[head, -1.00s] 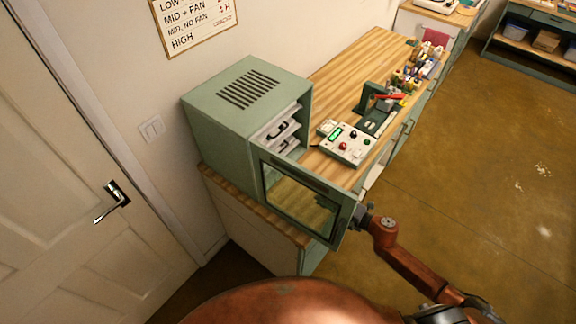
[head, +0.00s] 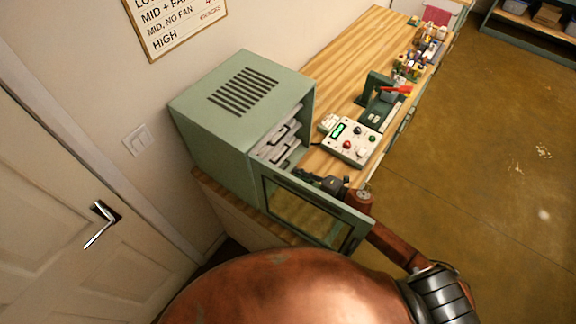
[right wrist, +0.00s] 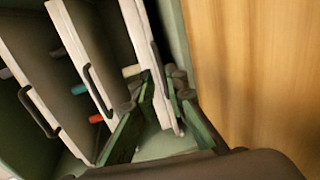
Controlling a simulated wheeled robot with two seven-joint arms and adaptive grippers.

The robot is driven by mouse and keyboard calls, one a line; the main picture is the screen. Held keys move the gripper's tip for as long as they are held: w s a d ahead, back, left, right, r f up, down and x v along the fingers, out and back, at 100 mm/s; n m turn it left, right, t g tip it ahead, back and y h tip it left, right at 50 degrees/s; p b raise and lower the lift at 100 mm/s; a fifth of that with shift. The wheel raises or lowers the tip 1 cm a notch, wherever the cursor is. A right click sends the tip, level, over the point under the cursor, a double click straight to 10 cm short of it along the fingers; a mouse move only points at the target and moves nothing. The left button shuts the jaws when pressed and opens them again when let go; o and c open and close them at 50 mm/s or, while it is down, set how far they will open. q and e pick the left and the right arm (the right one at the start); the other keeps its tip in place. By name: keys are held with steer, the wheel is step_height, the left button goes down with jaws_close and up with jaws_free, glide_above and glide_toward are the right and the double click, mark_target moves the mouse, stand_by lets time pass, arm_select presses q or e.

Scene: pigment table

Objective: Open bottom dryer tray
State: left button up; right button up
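The pale green dryer (head: 215,125) stands on the wooden counter with its windowed door (head: 312,212) swung open. Its white trays (head: 282,140) sit stacked inside. In the right wrist view the picture is turned, with the counter on the right. The rightmost white front there, the bottom tray (right wrist: 137,30), has a dark handle (right wrist: 160,72), partly hidden by my fingers. My right gripper (head: 318,180) is behind the open door, at the dryer's mouth. In the right wrist view my right gripper (right wrist: 163,82) has its fingers apart, one either side of the handle; contact is unclear. My left gripper is out of view.
Two other tray fronts with dark handles (right wrist: 97,90) lie left in the wrist view. On the counter (head: 340,60), a control box (head: 350,140) and a green stand with a red lever (head: 385,92) are right of the dryer. The open door flanks my right arm.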

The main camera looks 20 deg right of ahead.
steer(key=x, duration=0.4)
steer(key=shift+w+a, duration=0.1)
steer(key=shift+w, duration=0.05)
steer(key=shift+w+a, duration=0.15)
steer(key=shift+w, duration=0.1)
steer(key=shift+w+a+f, duration=0.1)
steer(key=shift+w+a, duration=0.05)
steer(key=shift+w, duration=0.05)
jaws_close()
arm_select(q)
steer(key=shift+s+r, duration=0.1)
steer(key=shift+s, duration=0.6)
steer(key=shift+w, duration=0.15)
arm_select(e)
steer(key=shift+s, duration=0.15)
